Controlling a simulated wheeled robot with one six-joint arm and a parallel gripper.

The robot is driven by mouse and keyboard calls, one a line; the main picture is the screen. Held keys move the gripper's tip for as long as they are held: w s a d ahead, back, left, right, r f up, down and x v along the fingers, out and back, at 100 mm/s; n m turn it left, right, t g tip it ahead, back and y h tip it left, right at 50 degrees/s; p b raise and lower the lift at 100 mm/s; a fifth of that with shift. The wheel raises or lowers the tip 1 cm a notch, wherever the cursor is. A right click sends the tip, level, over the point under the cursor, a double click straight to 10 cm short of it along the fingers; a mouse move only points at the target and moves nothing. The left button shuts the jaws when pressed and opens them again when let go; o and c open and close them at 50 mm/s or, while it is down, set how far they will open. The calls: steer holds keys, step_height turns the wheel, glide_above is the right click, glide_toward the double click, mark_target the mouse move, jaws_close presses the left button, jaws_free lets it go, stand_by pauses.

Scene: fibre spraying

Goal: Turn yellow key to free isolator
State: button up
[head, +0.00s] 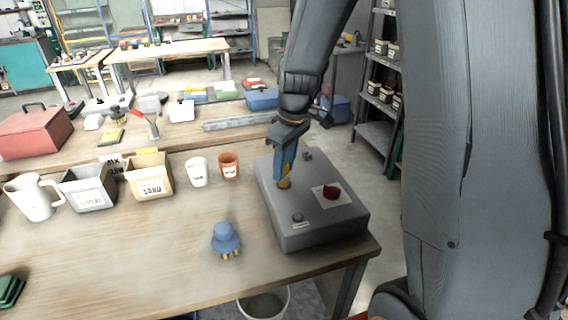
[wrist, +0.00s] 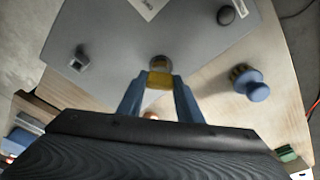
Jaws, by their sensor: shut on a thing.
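The yellow key (wrist: 159,79) stands in its round socket on top of the grey control box (head: 314,237). Most of the key is hidden by the fingers in the head view. I cannot tell how far the key is turned.
A blue knob-like part with brass pins (head: 226,238) stands left of the box. Beyond it are an orange cup (head: 228,166), a white cup (head: 197,171), a sand bin (head: 149,181) and a white jug (head: 33,198). The table front is mostly clear.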

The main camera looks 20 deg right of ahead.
mark_target(287, 178)
steer(key=o, duration=1.1)
steer(key=shift+r, duration=0.1)
steer(key=r, duration=0.2)
steer(key=r+b, duration=0.1)
steer(key=r, duration=0.2)
steer(key=s+r+b, duration=0.1)
steer(key=r, duration=0.1)
steer(key=shift+d+r, duration=0.2)
steer(key=shift+d, duration=0.15)
